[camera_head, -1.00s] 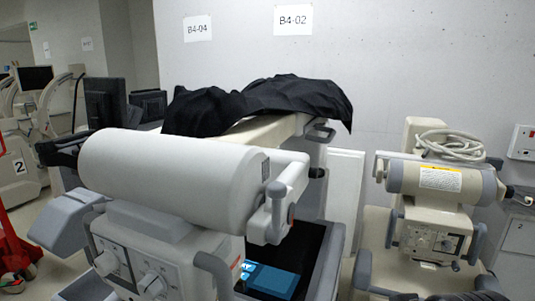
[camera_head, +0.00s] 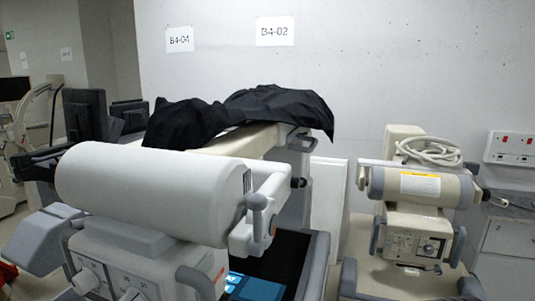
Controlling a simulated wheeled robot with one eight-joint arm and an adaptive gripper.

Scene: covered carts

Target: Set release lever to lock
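A large white cylinder unit (camera_head: 150,190) stands on a cart in the front left. A grey lever with a rounded knob (camera_head: 257,212) sticks up at the cylinder's right end, beside a white bracket arm (camera_head: 285,185). This looks like the release lever, but I cannot read any lock marking near it. A similar beige unit (camera_head: 419,187) stands further back on the right, on its own cart. My gripper is not in view.
A blue object (camera_head: 252,287) lies in the dark tray below the lever. Dark monitors (camera_head: 85,113) stand at the left. The pale wall (camera_head: 400,70) closes off the back.

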